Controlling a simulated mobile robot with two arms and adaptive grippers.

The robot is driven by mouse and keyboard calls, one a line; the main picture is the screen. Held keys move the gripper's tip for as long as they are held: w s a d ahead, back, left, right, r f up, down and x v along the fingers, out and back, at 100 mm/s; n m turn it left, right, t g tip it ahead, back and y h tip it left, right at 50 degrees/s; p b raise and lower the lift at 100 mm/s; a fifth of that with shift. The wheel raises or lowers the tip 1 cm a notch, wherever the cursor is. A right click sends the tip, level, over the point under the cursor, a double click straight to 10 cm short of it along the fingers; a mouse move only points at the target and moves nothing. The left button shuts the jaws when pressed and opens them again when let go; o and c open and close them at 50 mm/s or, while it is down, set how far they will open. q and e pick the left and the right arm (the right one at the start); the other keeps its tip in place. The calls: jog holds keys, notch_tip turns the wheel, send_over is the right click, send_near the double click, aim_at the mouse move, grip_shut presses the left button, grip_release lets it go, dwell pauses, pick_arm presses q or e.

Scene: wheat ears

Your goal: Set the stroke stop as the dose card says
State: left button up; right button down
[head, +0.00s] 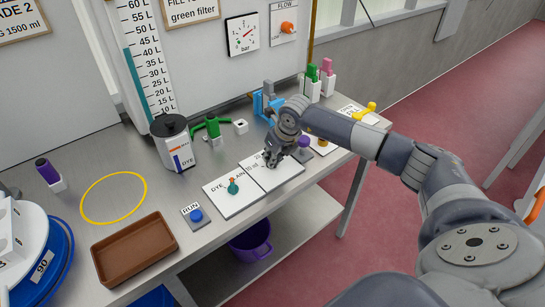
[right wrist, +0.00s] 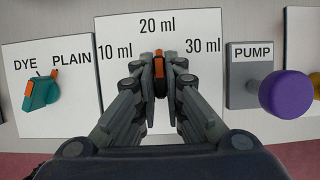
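The stroke stop (right wrist: 159,72) is a dark knob with an orange pointer on a white plate marked 10 ml, 20 ml and 30 ml (right wrist: 203,28). In the right wrist view its pointer stands upright, toward 20 ml. My right gripper (right wrist: 159,86) has its fingers close on both sides of the knob and looks shut on it. In the head view my right gripper (head: 272,160) covers most of the stop on its plate (head: 285,175). No card that I can identify as the dose card is readable. My left gripper is out of view.
Left of the plate is the teal DYE/PLAIN selector (right wrist: 40,92). Right of it is the purple PUMP knob (right wrist: 285,94). On the bench are a blue RUN button (head: 195,214), a brown tray (head: 135,248) and a dye canister (head: 173,143).

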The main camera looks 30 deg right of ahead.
jog(key=shift+m, duration=0.4)
jog(key=m+b, duration=0.1)
jog(key=m+h+b, duration=0.1)
jog(key=shift+a+f+m, duration=0.1)
jog(key=shift+a+m, duration=0.05)
jog(key=shift+m, duration=0.15)
jog(key=m+b, duration=0.1)
jog(key=m+h+b, duration=0.1)
jog(key=m+b, duration=0.1)
jog(key=shift+w+a+m+g+h, duration=0.1)
jog(key=shift+m+g+h, duration=0.2)
jog(key=m+h+b, duration=0.1)
jog(key=m, duration=0.2)
jog(key=shift+g+b, duration=0.3)
jog(key=shift+g, duration=0.1)
jog(key=shift+m+h+b, duration=0.3)
jog(key=shift+m+b, duration=0.15)
jog(key=shift+m, duration=0.45)
jog(key=shift+r+m+g, duration=0.2)
jog(key=shift+m+g, duration=0.1)
jog(key=c, duration=1.7)
grip_release()
jog(key=v, duration=1.2)
jog(key=shift+w, duration=0.1)
